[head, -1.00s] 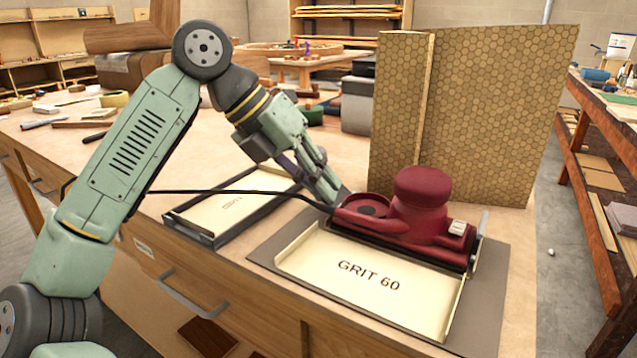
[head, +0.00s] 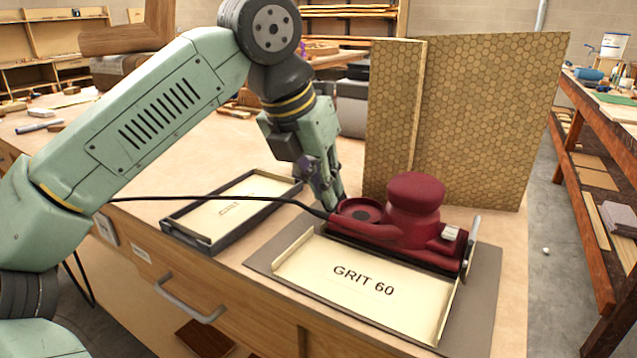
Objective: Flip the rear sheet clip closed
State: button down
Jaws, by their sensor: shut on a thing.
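The dark red sander (head: 415,205) sits at the far side of a cream sheet marked GRIT 60 (head: 362,287), whose left and right ends are bent up. At the sander's right end a metal clip lever (head: 472,236) stands up. My gripper (head: 333,203) points down at the sander's left end, beside its round dark recess. Its fingers are close together, shut on what appears to be the rear sheet clip. The clip itself is hidden by the fingers, so its angle cannot be told.
The sheet and sander are on a grey mat (head: 480,318) near the bench's front edge. A dark tray (head: 190,236) with another sheet lies to the left. A honeycomb-patterned panel (head: 490,120) stands close behind the sander. A black cord (head: 230,198) runs left from the sander.

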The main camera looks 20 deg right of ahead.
jog(key=t+y, duration=0.1)
jog(key=s+d+m+t+y, duration=0.1)
jog(key=t, duration=0.1)
jog(key=shift+s+t+y, duration=0.2)
jog(key=shift+t+y, duration=0.1)
jog(key=shift+s+d+m+t+y, duration=0.15)
jog(key=shift+s+d+t+y, duration=0.1)
jog(key=shift+t+y, duration=0.25)
jog(key=shift+s+d+m+t+y, duration=0.1)
jog(key=shift+s+m+t+y, duration=0.15)
jog(key=shift+t, duration=0.45)
jog(key=shift+f, duration=0.15)
jog(key=c, duration=1.6)
grip_release()
jog(key=shift+d, duration=0.1)
